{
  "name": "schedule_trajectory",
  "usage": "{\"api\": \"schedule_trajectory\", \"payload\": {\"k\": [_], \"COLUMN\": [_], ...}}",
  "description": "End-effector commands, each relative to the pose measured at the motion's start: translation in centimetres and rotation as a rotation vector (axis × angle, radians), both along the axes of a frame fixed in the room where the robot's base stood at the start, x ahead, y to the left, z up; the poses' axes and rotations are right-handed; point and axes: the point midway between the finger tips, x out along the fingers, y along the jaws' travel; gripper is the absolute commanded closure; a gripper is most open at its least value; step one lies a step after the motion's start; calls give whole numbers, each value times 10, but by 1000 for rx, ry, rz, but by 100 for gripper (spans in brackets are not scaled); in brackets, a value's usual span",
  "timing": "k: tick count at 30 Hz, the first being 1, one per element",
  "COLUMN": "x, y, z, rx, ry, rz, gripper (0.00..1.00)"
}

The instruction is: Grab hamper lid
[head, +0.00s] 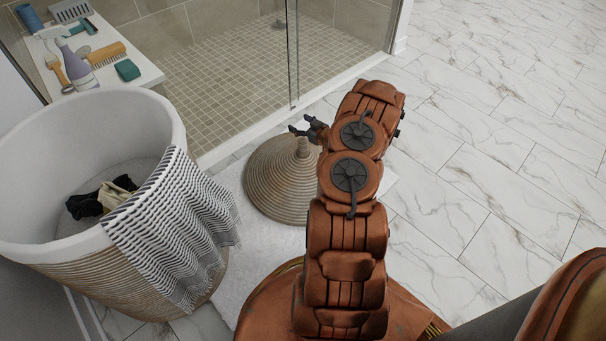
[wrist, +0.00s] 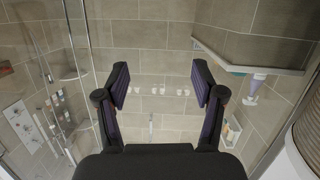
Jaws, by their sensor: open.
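The hamper lid (head: 272,183) is a beige, ribbed cone with a small knob (head: 302,147) on top. It rests on the white mat, right of the hamper, partly hidden by my arm in the head view. My gripper (head: 303,130) is open and appears just above and behind the knob in the head view. In the wrist view my gripper (wrist: 160,88) has its two dark fingers spread with nothing between them. The lid cannot be made out in the wrist view, which faces the shower wall. Contact with the knob is not visible.
The open hamper (head: 60,250) stands at left with dark and cream clothes inside and a striped towel (head: 170,230) over its rim. A white bench (head: 95,60) holds brushes and a bottle. Shower glass (head: 290,50) is close behind. Marble floor at right is clear.

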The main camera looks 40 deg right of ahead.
Motion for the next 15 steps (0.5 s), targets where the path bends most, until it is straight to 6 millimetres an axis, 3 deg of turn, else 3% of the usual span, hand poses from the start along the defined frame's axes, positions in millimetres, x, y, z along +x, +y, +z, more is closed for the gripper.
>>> {"api": "schedule_trajectory", "payload": {"k": [1, 6, 15], "x": [-13, -49, -86], "y": [-4, -6, 0], "z": [-21, -55, -80], "rx": [10, 37, 68], "ry": [-28, -129, -232], "rz": [-1, 15, 33], "gripper": [32, 32, 32]}}
